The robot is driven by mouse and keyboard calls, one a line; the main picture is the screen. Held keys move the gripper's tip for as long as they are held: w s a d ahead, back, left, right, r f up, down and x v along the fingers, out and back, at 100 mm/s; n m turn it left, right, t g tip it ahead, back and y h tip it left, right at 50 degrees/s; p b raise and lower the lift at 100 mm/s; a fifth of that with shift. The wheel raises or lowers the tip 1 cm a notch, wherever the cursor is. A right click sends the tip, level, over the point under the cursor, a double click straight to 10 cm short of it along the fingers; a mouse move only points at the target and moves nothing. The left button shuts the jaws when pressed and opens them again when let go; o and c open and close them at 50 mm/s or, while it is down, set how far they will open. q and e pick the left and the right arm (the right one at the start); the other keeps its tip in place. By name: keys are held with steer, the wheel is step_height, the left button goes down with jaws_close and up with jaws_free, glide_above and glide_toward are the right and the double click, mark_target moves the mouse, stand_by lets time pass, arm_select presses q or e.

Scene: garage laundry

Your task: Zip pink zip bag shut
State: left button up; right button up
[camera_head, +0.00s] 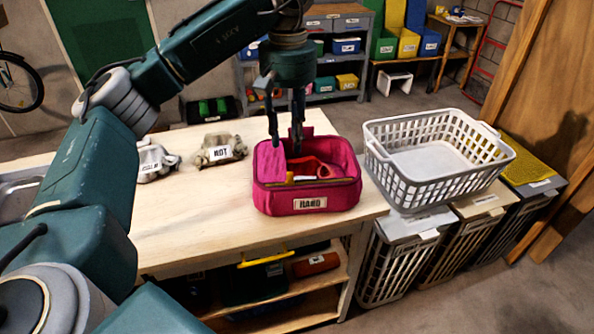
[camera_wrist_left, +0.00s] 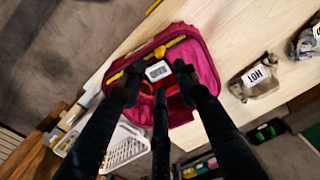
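The pink zip bag (camera_head: 307,203) stands at the right end of the wooden workbench, with a white label on its front. My left gripper (camera_head: 284,146) points down over the bag's opening. Its dark fingers are spread apart with nothing visible between them, and they also show in the left wrist view (camera_wrist_left: 158,80). I cannot tell whether they touch the bag. My right gripper is out of view.
A white laundry basket (camera_head: 440,185) stands close to the bag's right, on lidded bins. Grey cloth bundles, one labelled HOT (camera_head: 218,150), lie left of the bag on the workbench (camera_head: 200,205). The bench top in front of them is clear.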

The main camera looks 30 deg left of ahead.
mark_target(290, 172)
arm_select(q)
step_height(290, 172, down, 10)
steer(key=shift+r, duration=0.1)
stand_by(0.4)
jaws_close()
